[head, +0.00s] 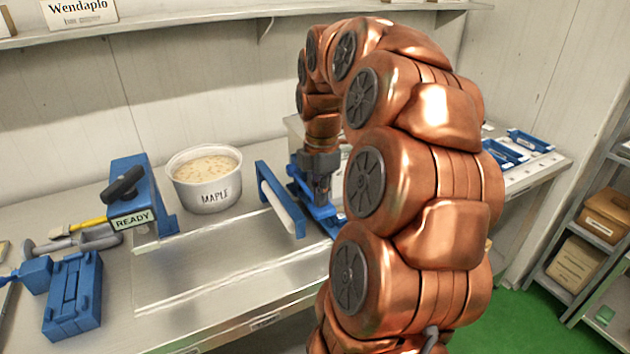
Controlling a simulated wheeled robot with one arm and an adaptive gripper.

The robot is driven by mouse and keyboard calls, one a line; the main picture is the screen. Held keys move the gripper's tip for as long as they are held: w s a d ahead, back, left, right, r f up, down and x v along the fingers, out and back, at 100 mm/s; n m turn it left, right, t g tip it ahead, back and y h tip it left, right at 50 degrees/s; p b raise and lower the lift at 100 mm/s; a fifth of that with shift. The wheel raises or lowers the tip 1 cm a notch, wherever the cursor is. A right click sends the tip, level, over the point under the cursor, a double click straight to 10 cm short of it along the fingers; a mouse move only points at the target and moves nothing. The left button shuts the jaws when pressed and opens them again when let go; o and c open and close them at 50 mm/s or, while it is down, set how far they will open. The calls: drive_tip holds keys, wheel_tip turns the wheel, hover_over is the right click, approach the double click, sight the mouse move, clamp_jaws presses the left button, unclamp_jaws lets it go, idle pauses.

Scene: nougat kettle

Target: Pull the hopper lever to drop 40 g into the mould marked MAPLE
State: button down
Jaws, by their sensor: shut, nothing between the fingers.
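A white tub marked MAPLE (204,194), filled nearly to the rim with a pale, speckled mass, stands on the steel bench. To its left is a blue box with a READY label (132,219) and a black knob (122,185) on top. To its right is a blue frame with a pale bar (281,208). My copper arm arches over from the right, and my gripper (322,197) points down, shut and empty, close to a blue fixture (318,211) right of that frame. I cannot tell whether they touch. No part is clearly recognisable as the hopper lever; my arm hides what lies behind it.
A blue block (72,297) and a yellow-handled tool (78,228) lie at the bench's left. Blue trays (528,141) sit at the far right end. A shelf (150,28) runs along the back wall. The front middle of the bench is clear.

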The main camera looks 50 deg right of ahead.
wheel_tip(320, 180, up, 10)
drive_tip(key=p, duration=0.4)
idle(0.7)
idle(0.8)
drive_tip(key=s+a+f+m, duration=0.2)
drive_tip(key=a+m, duration=0.1)
drive_tip(key=a, duration=0.7)
drive_tip(key=s+a+f+m, duration=0.3)
drive_tip(key=a, duration=0.6)
drive_tip(key=s+a+f+m+g, duration=0.1)
drive_tip(key=s+a+f+m, duration=0.3)
drive_tip(key=s, duration=0.2)
drive_tip(key=s+a+f+m, duration=0.3)
drive_tip(key=s+a+m, duration=0.1)
drive_tip(key=s, duration=0.2)
drive_tip(key=shift+s+a+f+g, duration=0.15)
drive_tip(key=shift+a+f+g, duration=0.1)
drive_tip(key=shift+f+g, duration=0.15)
drive_tip(key=shift+s, duration=0.1)
